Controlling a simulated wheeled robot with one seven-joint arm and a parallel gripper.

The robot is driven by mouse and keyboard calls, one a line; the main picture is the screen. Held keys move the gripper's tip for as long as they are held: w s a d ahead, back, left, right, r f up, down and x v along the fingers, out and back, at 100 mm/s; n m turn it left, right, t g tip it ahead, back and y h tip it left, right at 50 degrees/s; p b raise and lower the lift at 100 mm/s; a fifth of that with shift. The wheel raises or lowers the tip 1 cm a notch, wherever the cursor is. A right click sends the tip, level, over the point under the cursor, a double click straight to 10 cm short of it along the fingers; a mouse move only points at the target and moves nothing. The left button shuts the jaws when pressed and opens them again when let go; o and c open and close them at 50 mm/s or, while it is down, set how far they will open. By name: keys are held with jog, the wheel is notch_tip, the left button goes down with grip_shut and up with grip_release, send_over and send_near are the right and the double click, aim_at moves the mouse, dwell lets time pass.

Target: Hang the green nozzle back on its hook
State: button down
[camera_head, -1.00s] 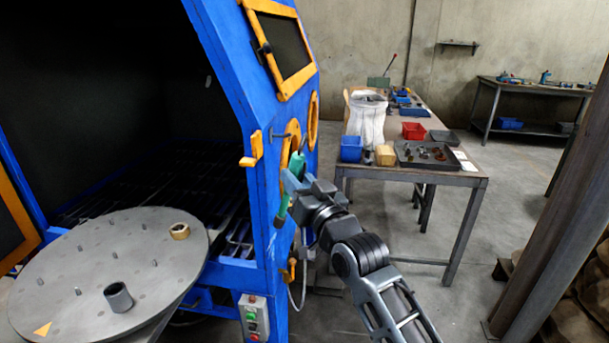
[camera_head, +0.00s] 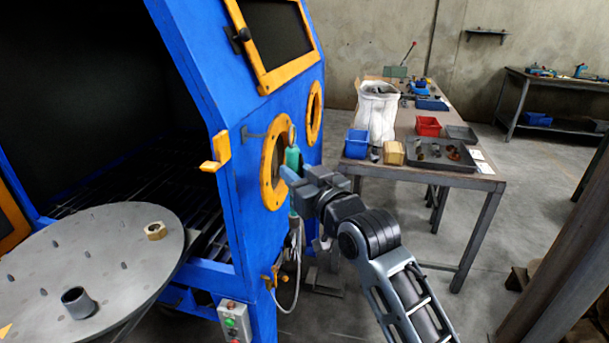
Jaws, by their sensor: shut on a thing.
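The green nozzle (camera_head: 293,157) is upright in my gripper (camera_head: 291,178), in front of the orange-ringed port on the blue cabinet's side. My gripper is shut on it; the fingers and wrist hide its middle. A pale hose (camera_head: 297,262) hangs below it in a loop. A grey hook (camera_head: 254,133) sticks out from the blue cabinet just left of the nozzle's top. The nozzle appears apart from the hook, to its right and slightly lower; the depth between them is hard to tell.
The blue cabinet (camera_head: 205,92) stands open at left, with a round grey turntable (camera_head: 110,262) before it. An orange latch (camera_head: 217,152) juts from its edge. A workbench (camera_head: 470,181) with bins stands at right. A brown post (camera_head: 560,255) rises at far right.

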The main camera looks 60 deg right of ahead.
jog(key=w+a+f+b, duration=0.1)
jog(key=w+a+b, duration=0.1)
jog(key=w, duration=0.4)
jog(key=shift+w+a+f+b, duration=0.2)
jog(key=shift+f+b, duration=0.05)
jog(key=shift+b, duration=0.15)
dwell(0.4)
dwell(0.7)
jog(key=c, duration=0.8)
grip_release()
jog(key=shift+a, duration=0.1)
jog(key=shift+b+v, duration=0.75)
jog(key=shift+v, duration=3.1)
